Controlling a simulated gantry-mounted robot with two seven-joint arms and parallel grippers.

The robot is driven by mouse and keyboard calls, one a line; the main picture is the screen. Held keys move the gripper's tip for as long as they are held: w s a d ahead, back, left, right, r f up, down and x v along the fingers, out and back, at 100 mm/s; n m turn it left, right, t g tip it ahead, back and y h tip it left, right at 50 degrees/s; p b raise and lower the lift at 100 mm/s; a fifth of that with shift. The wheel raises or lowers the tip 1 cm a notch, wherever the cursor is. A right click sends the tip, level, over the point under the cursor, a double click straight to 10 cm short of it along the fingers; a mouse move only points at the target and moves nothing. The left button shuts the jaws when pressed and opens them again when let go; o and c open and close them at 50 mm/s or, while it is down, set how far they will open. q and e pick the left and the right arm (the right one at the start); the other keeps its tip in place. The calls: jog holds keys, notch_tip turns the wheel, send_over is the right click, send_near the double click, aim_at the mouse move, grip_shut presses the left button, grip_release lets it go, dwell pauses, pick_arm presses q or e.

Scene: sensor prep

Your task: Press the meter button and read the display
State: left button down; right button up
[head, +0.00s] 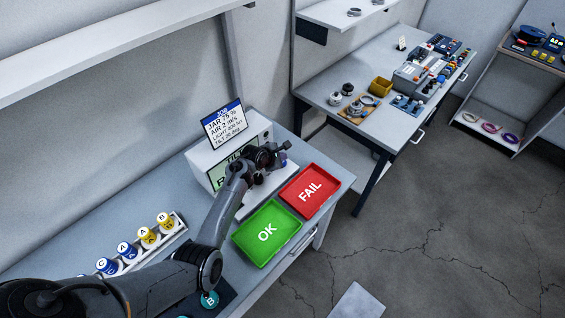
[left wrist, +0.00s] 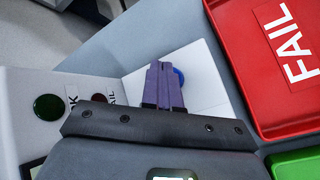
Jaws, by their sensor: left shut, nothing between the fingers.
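The meter is a white box (head: 208,158) on the near bench, with a lit green display on its front. My left arm covers much of the display, so its reading cannot be made out. A blue round button (left wrist: 179,75) sits on a white plate (left wrist: 205,75) in the left wrist view, partly hidden behind my fingers. My left gripper (left wrist: 164,67) is shut and empty, its purple fingertips overlapping the button's left side; I cannot tell if they touch it. In the head view the left gripper (head: 266,160) is in front of the meter. My right gripper is not in view.
A green OK tray (head: 258,254) and a red FAIL tray (head: 325,181) lie beside the meter. A job card (head: 224,124) stands on it. A rack of lettered jars (head: 128,268) is left. A dark green lamp (left wrist: 48,107) shows on the meter's face.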

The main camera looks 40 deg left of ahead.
pick_arm(q)
jog(key=shift+f, duration=0.1)
dwell(0.3)
jog(key=shift+f, duration=0.35)
jog(key=shift+f, duration=0.45)
dwell(0.7)
dwell(0.4)
jog(key=shift+r, duration=0.35)
jog(key=shift+r+p, duration=0.55)
jog(key=shift+p, duration=0.4)
